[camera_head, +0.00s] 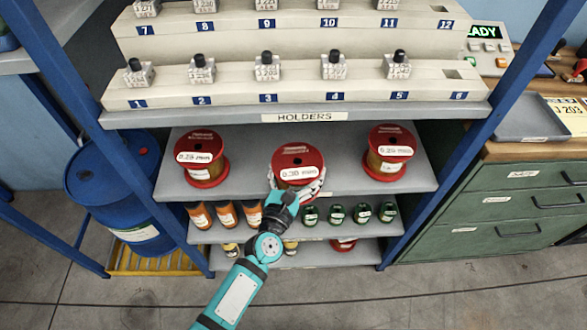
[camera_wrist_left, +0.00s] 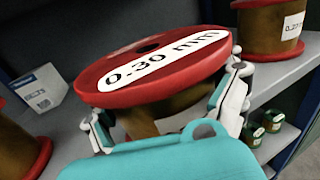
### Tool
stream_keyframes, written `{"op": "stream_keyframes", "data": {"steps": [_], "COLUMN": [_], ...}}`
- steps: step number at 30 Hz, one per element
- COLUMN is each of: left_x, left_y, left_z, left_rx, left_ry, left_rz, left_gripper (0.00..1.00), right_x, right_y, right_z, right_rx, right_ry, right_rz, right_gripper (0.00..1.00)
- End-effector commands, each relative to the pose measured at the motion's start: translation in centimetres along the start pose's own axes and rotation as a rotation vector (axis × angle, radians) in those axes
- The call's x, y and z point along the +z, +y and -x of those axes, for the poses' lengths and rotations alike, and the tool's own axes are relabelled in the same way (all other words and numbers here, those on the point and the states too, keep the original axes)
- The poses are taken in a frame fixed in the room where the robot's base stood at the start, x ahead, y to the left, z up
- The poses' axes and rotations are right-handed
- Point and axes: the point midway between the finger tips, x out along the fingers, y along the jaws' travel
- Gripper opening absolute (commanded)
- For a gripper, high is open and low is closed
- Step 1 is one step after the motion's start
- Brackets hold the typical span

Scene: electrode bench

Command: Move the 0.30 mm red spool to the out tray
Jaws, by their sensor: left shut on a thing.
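The red spool labelled 0.30 mm (camera_head: 297,160) is at the middle of the upper grey shelf under the holders. It also fills the middle of the left wrist view (camera_wrist_left: 150,70), its red top flange and label facing up. My left gripper (camera_head: 296,192) comes from the front and is shut on this spool, with a white finger on each side of its body below the top flange. I cannot tell whether the spool's base touches the shelf. A shallow grey tray (camera_head: 512,122) with a small unreadable label lies on the right bench; it may be the out tray.
Two similar red spools stand left (camera_head: 203,158) and right (camera_head: 389,152) on the same shelf (camera_head: 240,186). Blue rack posts (camera_head: 470,120) frame the shelves. A blue drum (camera_head: 105,190) stands left, green drawers (camera_head: 520,205) right.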

Motion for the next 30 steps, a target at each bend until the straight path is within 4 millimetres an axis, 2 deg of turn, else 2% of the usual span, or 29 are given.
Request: {"op": "stream_keyframes", "data": {"steps": [10,11,12,20,23,26,30], "left_x": [-0.2,-0.2,-0.2,-0.1,-0.2,-0.2,-0.2], "left_y": [-0.3,-0.3,-0.3,-0.2,-0.2,-0.2,-0.2], "left_z": [0.1,0.1,0.1,0.1,0.7,2.1,5.0], "left_rx": [-0.004,-0.004,-0.004,-0.002,-0.001,-0.002,-0.002], "left_ry": [0.004,0.004,0.004,0.002,0.003,0.005,0.004], "left_rz": [0.002,0.002,0.002,0.001,0.001,0.001,0.001], "left_gripper": [0.37,0.96,1.00,1.00,1.00,1.00,1.00], "right_x": [-0.5,-0.6,-0.6,-0.6,-0.5,-0.5,-0.5], "right_y": [0.3,0.3,0.3,0.6,0.6,0.5,0.4], "right_z": [0.0,-0.1,-0.1,0.0,0.0,0.0,0.0], "right_rx": [0.003,0.004,0.004,0.007,0.007,0.005,0.004], "right_ry": [0.007,0.008,0.008,0.008,0.008,0.007,0.007], "right_rz": [0.001,0.001,0.001,0.001,0.001,0.000,0.000], "right_gripper": [0.40,0.40,0.40,0.40,0.40,0.40,0.40]}}
